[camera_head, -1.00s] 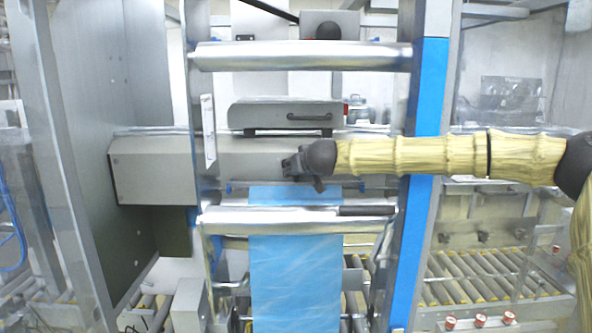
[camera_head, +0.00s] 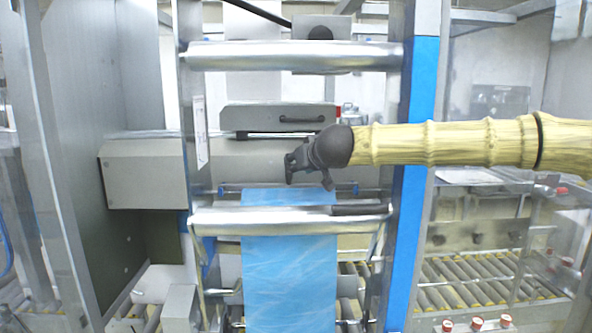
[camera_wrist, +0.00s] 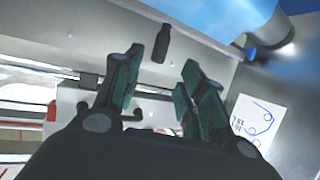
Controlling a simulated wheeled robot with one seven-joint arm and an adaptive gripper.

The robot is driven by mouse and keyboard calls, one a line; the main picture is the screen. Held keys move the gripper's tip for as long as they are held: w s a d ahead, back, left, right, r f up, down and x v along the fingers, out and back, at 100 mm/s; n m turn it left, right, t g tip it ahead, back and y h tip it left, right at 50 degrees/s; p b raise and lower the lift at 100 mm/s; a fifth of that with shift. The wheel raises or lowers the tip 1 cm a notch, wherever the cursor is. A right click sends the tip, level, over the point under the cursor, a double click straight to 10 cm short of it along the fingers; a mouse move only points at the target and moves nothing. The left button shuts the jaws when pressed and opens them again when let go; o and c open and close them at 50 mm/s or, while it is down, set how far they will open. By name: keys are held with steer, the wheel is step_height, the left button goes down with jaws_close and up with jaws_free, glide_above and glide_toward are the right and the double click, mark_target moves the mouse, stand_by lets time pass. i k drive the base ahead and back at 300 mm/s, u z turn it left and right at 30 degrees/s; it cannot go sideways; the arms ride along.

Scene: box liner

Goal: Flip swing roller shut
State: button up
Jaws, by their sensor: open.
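The swing roller, which I take to be the lower silver roller (camera_head: 218,219), lies level across the frame in the head view. Blue film (camera_head: 290,285) hangs below it, and a dark grey section (camera_head: 360,209) covers its right part. My gripper (camera_head: 307,174) is open and empty, above the roller and in front of the grey machine housing. In the wrist view my gripper's green-padded fingers (camera_wrist: 166,82) are spread. A blue-covered cylinder (camera_wrist: 215,20) crosses the top right there; I cannot tell if it is this roller. A short dark peg (camera_wrist: 161,44) shows beyond the fingertips.
An upper silver roller (camera_head: 270,56) spans the frame above. A blue upright (camera_head: 420,110) stands at right, behind my arm. A grey housing with a handled cover (camera_head: 250,117) sits behind my gripper. A roller conveyor (camera_head: 475,285) lies at the lower right.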

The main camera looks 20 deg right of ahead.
mark_target(358, 218)
steer(key=u, duration=0.05)
steer(key=k, duration=1)
steer(key=z, duration=0.05)
